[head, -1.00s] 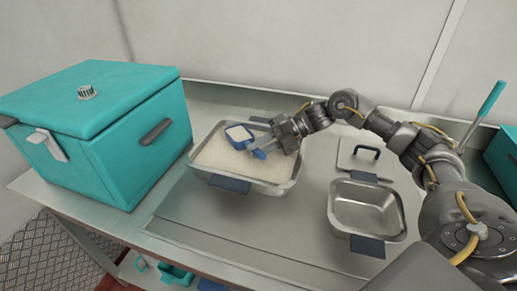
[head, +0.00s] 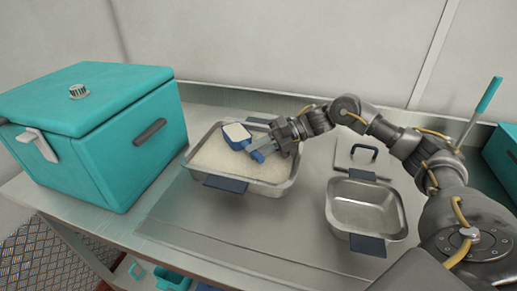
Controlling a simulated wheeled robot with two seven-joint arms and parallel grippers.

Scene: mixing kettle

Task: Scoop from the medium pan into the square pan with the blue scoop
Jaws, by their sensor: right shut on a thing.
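The medium pan (head: 240,184) is a metal pan with dark blue handles, filled with a pale granular material (head: 212,156). The blue scoop (head: 250,147) is over the pan, and its bowl holds the same pale material. My right gripper (head: 268,147) is shut on the scoop's handle. Whether the scoop's underside touches the material is hidden. The square pan (head: 366,206) stands to the right, also with dark blue handles, and looks empty. My left gripper is not in view.
A large teal cooler box (head: 95,130) stands left of the medium pan. A lid with a dark handle (head: 362,153) lies behind the square pan. A teal-handled tool (head: 489,95) and another teal box (head: 502,150) are at the right. The counter between the pans is clear.

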